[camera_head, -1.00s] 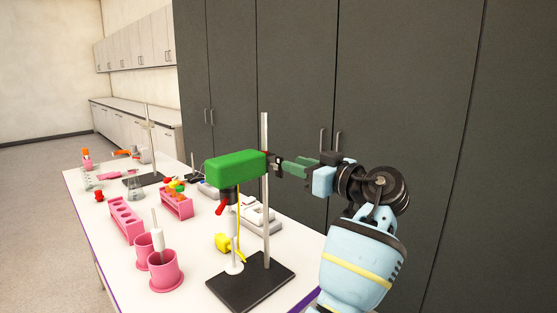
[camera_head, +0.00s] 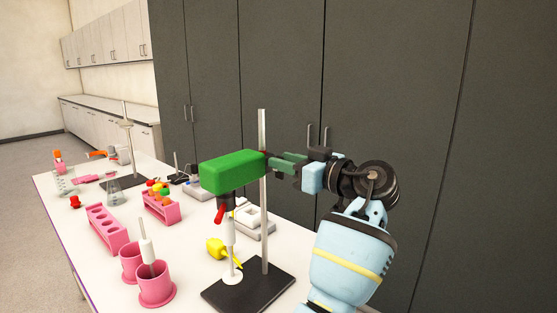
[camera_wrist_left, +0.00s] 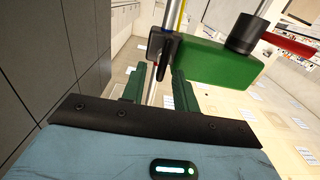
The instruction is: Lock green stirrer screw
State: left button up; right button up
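The green overhead stirrer (camera_head: 230,171) is mounted on a metal post (camera_head: 263,215) above a black base plate (camera_head: 270,282). Its red-tipped handle and white shaft hang below it. In the left wrist view, the green stirrer body (camera_wrist_left: 215,62) and its black clamp (camera_wrist_left: 166,47) are close ahead. The screw itself is hard to make out. My left gripper (camera_head: 280,162) is beside the post at clamp height. In the wrist view, its green fingers (camera_wrist_left: 158,88) stand apart, with the clamp end in front of the gap; contact is unclear. My right gripper is not in view.
Pink cups (camera_head: 157,287), a pink tube rack (camera_head: 107,228) and a second rack (camera_head: 160,207) stand left of the stirrer. A yellow object (camera_head: 216,247) and a white device (camera_head: 250,218) are near the post. Dark cabinets (camera_head: 400,120) rise behind.

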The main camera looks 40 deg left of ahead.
pick_arm(q)
jog(key=shift+a, duration=0.25)
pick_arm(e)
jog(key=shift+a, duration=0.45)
pick_arm(q)
jog(key=shift+d, duration=0.1)
jog(key=shift+c, duration=0.9)
grip_shut()
